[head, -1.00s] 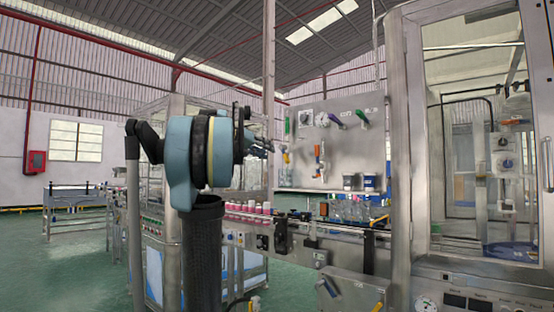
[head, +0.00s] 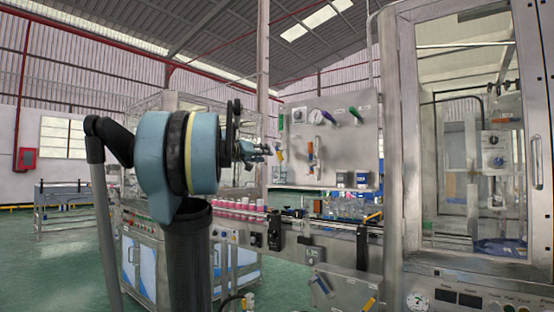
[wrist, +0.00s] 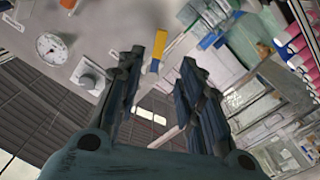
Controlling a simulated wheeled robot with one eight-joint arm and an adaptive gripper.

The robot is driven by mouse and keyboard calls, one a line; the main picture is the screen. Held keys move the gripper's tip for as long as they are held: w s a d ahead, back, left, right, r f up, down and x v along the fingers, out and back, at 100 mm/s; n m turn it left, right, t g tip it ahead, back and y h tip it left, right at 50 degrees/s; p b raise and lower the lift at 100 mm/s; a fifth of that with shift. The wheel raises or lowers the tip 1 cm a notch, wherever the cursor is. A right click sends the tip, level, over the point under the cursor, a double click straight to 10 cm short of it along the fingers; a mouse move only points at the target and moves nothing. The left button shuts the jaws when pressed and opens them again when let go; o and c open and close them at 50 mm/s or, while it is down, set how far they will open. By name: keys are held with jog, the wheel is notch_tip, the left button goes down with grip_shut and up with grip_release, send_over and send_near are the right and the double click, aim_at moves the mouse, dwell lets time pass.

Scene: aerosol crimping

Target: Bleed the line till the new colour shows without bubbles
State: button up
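The steel panel (head: 335,165) carries a round gauge (head: 315,116), a knob, and valves with green, purple-green, orange and yellow handles. The orange handle (head: 311,154) stands upright mid-panel. The yellow handle (head: 280,155) is at the panel's lower left. My gripper (head: 264,151) is in front of the panel's left edge, close to the yellow handle. In the wrist view my gripper (wrist: 155,70) has its fingers apart, with a yellow handle (wrist: 158,49) beyond the gap near the left fingertip. Nothing is visibly held. Line colour and bubbles cannot be made out.
Two small dark containers (head: 343,180) sit at the panel's lower right. A conveyor (head: 330,224) with pink-white cans (head: 236,205) and clear items runs below. A framed glass cabinet (head: 403,150) stands close on the right.

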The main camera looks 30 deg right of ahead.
aim_at(278, 155)
jog(key=x, duration=1.1)
jog(key=shift+w+d, duration=0.1)
jog(key=shift+d, duration=0.1)
grip_shut()
